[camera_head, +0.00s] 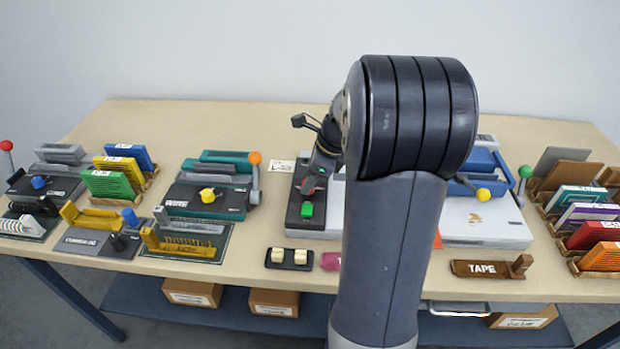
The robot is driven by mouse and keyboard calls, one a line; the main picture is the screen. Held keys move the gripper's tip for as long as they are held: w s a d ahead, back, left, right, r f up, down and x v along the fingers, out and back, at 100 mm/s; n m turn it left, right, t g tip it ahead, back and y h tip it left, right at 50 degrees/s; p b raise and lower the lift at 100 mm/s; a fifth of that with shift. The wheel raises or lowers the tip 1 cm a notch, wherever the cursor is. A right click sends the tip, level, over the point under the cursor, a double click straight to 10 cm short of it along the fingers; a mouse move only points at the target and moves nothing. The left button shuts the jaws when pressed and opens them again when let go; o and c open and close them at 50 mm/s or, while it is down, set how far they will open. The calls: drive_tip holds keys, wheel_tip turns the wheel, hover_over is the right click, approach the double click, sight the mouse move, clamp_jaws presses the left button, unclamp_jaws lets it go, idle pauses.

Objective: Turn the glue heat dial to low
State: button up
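A glue binder, a pale machine (336,205) with a dark control panel (294,208) on its left, stands mid-table, largely hidden behind my arm. A green button (306,210) shows on the panel. My gripper (311,186) points down over the panel, just behind the green button. A small red part shows at its fingertips; I cannot tell whether it belongs to the dial. The heat dial and its setting cannot be made out. The fingers are too small and covered to tell open from shut.
Left stand dark machines with a yellow knob (207,195), an orange-tipped lever (254,175) and a blue knob (39,182). Right are a white-and-blue machine (487,222), a TAPE holder (487,268) and a rack of coloured books (580,210). A two-switch block (289,259) sits in front.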

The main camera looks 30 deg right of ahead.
drive_tip(key=c, duration=0.4)
drive_tip(key=shift+c, duration=0.2)
